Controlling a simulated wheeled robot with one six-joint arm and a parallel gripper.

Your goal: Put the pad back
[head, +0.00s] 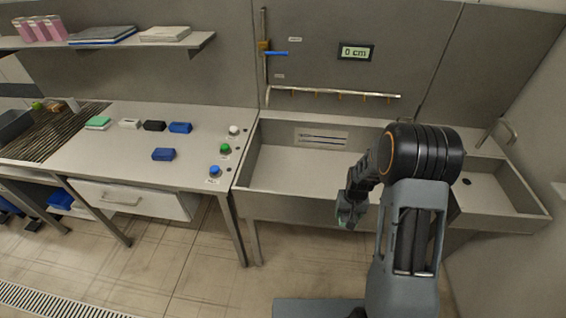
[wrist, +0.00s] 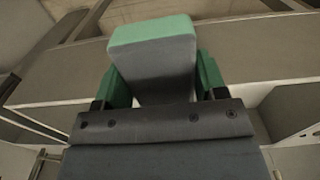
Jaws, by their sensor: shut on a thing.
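My gripper (head: 347,212) hangs in front of the sink's front wall, left of my forearm. In the wrist view my gripper (wrist: 157,85) is shut on a grey pad with a green end face (wrist: 155,55), held between two green fingers. In the head view the held pad is small and mostly hidden by the gripper. Another pad, green on white (head: 97,123), lies at the left of the bench top. A white block (head: 129,123), a black block (head: 154,126) and a blue block (head: 180,128) lie in a row beside it. Another blue block (head: 164,154) lies nearer the front.
A steel sink (head: 290,205) with two basins stands at the centre and right. The bench (head: 110,160) at left carries white (head: 234,130), green (head: 225,148) and blue (head: 214,170) buttons. A wall display (head: 356,52) reads 0 cm. A rail (head: 335,94) runs above the sink.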

